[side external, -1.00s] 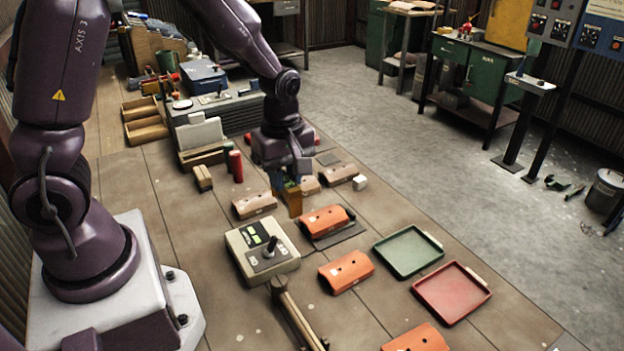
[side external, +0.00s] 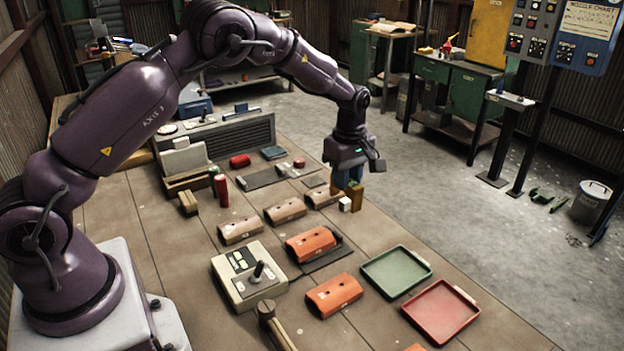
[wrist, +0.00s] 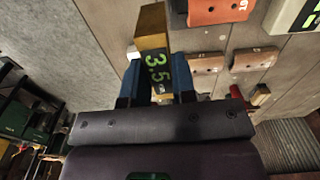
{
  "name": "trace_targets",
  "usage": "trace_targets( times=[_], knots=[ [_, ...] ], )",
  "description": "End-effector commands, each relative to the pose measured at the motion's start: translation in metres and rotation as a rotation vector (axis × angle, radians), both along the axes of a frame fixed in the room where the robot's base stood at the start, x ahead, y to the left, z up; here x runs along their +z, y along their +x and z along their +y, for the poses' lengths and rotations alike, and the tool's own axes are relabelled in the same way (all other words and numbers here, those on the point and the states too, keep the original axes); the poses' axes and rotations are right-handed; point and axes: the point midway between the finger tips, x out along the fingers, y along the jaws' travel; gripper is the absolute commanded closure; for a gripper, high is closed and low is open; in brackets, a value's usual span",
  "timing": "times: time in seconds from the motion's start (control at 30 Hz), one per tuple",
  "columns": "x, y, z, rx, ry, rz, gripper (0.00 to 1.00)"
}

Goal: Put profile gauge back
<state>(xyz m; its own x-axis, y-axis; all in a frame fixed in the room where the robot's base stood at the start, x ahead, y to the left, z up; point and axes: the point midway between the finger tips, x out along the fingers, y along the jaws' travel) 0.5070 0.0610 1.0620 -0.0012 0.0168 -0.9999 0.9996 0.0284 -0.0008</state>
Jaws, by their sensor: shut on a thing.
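The profile gauge (wrist: 152,28) is a brass-coloured block with a dark display face reading 3.5 in green. My gripper (wrist: 156,85) is shut on it, with the blue fingers on either side of the display. In the side view my gripper (side external: 347,182) points down near the table's far right edge, and the gauge (side external: 356,196) hangs below the fingers. A small white cube (side external: 345,204) shows close beside the gauge. I cannot tell whether the gauge touches the table.
Several tan curved pieces (side external: 285,210) lie left of my gripper. Orange curved pieces (side external: 312,243), a control box with a joystick (side external: 250,276), a green tray (side external: 396,270) and a red tray (side external: 441,312) lie nearer. A grey strip (side external: 264,178) lies farther left.

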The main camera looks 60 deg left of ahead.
Motion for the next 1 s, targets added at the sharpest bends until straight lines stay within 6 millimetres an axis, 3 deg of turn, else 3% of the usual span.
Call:
trace_targets(
  times=[0.1,0.3,0.57,1.0],
  knots=[
    [-0.016,0.026,-0.001,-0.01,-0.005,0.0,1.0],
    [-0.031,0.048,-0.005,-0.024,-0.014,-0.001,1.0],
    [-0.041,0.054,-0.006,-0.028,-0.018,0.0,1.0],
    [-0.079,0.054,-0.006,-0.029,-0.018,-0.002,1.0]
  ],
)
